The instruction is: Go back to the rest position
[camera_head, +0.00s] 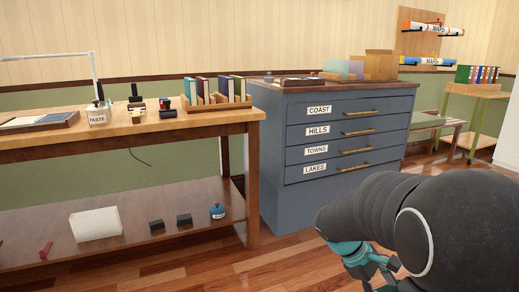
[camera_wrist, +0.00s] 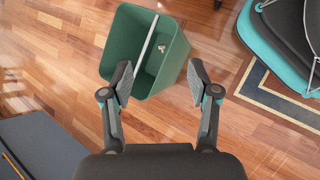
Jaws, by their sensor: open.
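My gripper (camera_wrist: 160,88) is open and empty in the wrist view, its two fingers spread wide. It points down toward the wooden floor. A green bin (camera_wrist: 128,45) stands on the floor beyond the fingertips, with a pale bar across it and a small light scrap inside. In the head view my dark arm fills the lower right, and part of my gripper (camera_head: 368,262) shows at the bottom edge, in front of the blue-grey drawer cabinet (camera_head: 290,190).
A wooden workbench (camera_head: 60,140) with books, a paste jar and a lamp stands at left. A lower shelf (camera_head: 150,245) holds a white box. A green cart (camera_head: 470,92) stands at the back right. A patterned rug (camera_wrist: 265,92) and teal-edged dark object (camera_wrist: 278,45) lie right of the bin.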

